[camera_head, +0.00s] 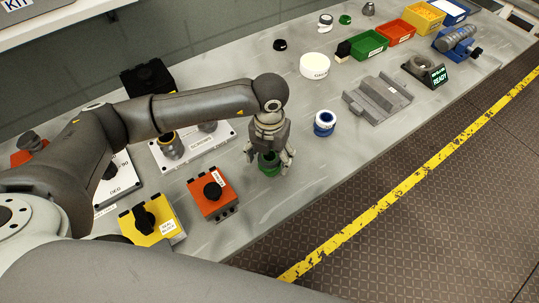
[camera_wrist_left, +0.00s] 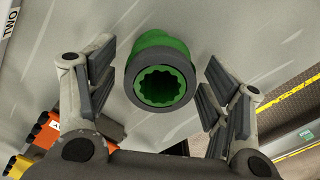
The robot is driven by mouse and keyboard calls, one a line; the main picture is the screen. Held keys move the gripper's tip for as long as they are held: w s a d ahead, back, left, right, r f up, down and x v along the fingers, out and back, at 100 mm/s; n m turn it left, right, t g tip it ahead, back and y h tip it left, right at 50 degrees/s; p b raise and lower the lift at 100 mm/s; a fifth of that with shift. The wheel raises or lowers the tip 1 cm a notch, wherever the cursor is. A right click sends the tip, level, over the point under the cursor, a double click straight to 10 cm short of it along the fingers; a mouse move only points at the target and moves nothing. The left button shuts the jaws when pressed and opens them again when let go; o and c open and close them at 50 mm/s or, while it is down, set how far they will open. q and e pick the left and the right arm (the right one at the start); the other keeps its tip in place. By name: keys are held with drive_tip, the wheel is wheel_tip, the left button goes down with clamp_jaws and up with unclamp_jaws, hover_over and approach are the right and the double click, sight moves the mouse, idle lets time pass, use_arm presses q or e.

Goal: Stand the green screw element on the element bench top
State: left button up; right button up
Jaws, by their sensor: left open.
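The green screw element (camera_head: 269,168) stands on the grey bench top (camera_head: 310,190), below my left gripper (camera_head: 270,155). In the left wrist view the green screw element (camera_wrist_left: 162,72) shows its toothed bore and a dark grey ring around its end. My left gripper (camera_wrist_left: 163,90) is open, with one finger on each side of the element and a visible gap on both sides. In the head view the fingers hide part of the element. My right gripper is not in view.
A blue and white ring (camera_head: 324,123) stands right of the gripper. An orange box with a black knob (camera_head: 212,193) and a yellow box (camera_head: 152,218) stand to the left. A grey fixture (camera_head: 377,99) lies further right. Bare bench lies around the element.

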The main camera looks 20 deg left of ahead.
use_arm(q)
drive_tip(key=shift+r, duration=0.25)
wheel_tip(320, 180, up, 12)
drive_tip(key=b, duration=0.1)
drive_tip(key=shift+b, duration=0.4)
drive_tip(key=shift+f, duration=0.1)
